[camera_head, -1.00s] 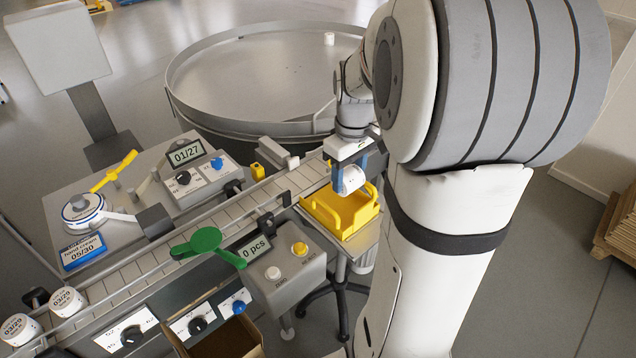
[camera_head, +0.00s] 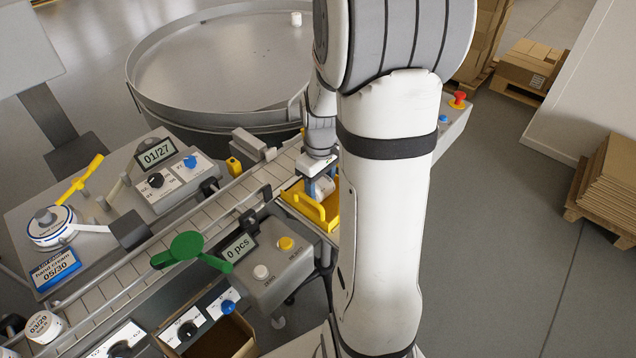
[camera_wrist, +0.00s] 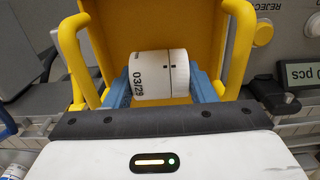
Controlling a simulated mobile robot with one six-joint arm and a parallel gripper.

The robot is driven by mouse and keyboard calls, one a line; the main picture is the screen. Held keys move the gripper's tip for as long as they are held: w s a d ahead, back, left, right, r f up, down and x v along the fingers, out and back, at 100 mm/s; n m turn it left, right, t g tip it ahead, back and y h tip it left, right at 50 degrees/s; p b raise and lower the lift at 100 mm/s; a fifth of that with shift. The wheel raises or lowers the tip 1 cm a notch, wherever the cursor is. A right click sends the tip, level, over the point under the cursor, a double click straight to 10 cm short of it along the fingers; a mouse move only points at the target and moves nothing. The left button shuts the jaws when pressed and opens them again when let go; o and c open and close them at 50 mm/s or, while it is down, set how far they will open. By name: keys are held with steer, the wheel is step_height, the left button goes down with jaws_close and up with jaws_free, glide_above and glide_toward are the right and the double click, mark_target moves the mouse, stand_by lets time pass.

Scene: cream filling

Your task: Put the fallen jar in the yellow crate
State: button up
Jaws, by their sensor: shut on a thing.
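The fallen jar is white with black print reading 03/29; in the wrist view the jar (camera_wrist: 160,75) lies on its side between blue fingers. My gripper (camera_wrist: 160,88) is shut on it. The yellow crate (camera_head: 306,207) stands beside the conveyor in the head view, partly hidden by my arm. In the wrist view the crate (camera_wrist: 155,25) fills the space behind the jar, its handles on both sides. In the head view my gripper (camera_head: 319,187) is low at the crate, with the jar inside its outline. I cannot tell whether the jar touches the floor.
The conveyor (camera_head: 225,198) runs along the crate's far side. A large round metal table (camera_head: 215,70) is behind. Another jar (camera_head: 45,325) stands on the conveyor at lower left.

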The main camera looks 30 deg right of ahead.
mark_target(321, 183)
steer(key=shift+s, duration=0.1)
steer(key=shift+f, duration=0.2)
steer(key=o, duration=1)
steer(key=shift+r, duration=0.2)
step_height(321, 183, up, 12)
steer(key=s+a+r+m+t, duration=0.1)
steer(key=s+a+m+t, duration=0.2)
steer(key=s+a, duration=0.9)
steer(key=shift+s+a+m, duration=0.25)
steer(key=shift+a+m, duration=0.05)
steer(key=shift+m, duration=0.2)
